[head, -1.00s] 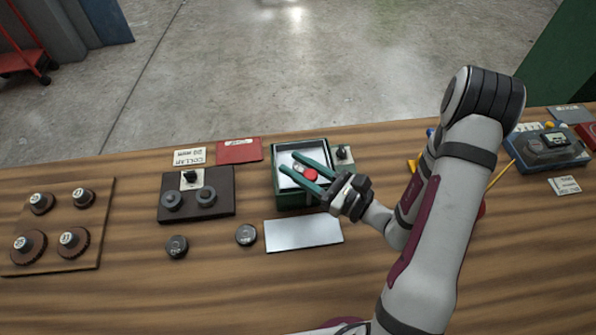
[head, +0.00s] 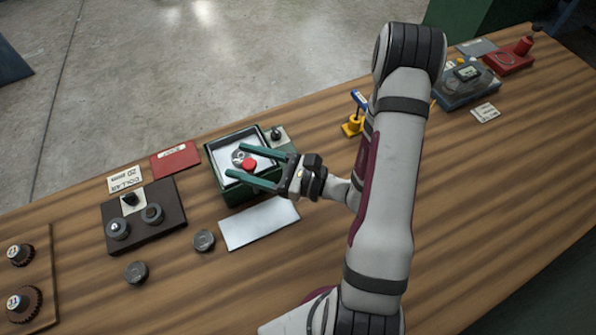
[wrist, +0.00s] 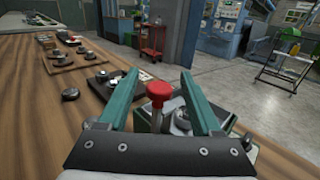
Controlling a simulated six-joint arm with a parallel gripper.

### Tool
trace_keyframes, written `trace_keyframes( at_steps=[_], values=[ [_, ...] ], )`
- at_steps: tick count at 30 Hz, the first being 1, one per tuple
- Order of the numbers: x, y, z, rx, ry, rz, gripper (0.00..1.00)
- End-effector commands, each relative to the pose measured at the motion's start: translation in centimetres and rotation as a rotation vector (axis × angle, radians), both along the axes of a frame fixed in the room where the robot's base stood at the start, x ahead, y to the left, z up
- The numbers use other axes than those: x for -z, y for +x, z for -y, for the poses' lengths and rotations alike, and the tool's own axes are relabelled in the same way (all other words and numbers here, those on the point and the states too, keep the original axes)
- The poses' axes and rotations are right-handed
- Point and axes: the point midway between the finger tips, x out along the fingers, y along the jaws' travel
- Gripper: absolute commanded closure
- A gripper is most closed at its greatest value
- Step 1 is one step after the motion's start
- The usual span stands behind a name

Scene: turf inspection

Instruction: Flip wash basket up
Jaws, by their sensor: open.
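A dark green open-topped box (head: 238,196) stands on the bench with a pale interior. A round grey metal piece (head: 238,157) and a red knob (head: 249,164) show at its top. In the wrist view the red knob (wrist: 159,88) sits on an upright thin stem. My gripper (head: 232,158) is open over the box, its two green fingers on either side of the knob. The wrist view shows the same gripper (wrist: 160,78), with gaps between the knob and both fingers. I see no separate basket; the fingers and knob hide part of the interior.
A small black lever switch (head: 277,134) stands behind the box. A pale plate (head: 258,223) lies in front. A dark collar board (head: 145,231), loose grey discs (head: 204,240) and a red card (head: 175,159) lie left. A yellow-based blue-topped item (head: 353,124) stands right.

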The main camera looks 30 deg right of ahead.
Motion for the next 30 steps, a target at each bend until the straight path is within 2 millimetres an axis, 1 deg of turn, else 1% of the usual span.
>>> trace_keyframes(
  at_steps=[1, 9, 13, 15, 18, 30],
  values=[
    [0.0, -0.8, 1.1, 0.008, 0.0, 0.0, 0.34],
    [0.0, -6.4, 6.6, 0.009, -0.001, 0.001, 0.34],
    [0.0, -8.4, 8.4, 0.005, -0.001, 0.002, 0.34],
    [0.0, -9.0, 9.0, 0.003, -0.001, 0.001, 0.34],
    [0.0, -9.4, 9.4, 0.0, -0.001, 0.001, 0.34],
    [0.0, -9.4, 9.4, -0.002, -0.001, 0.001, 0.34]
  ],
)
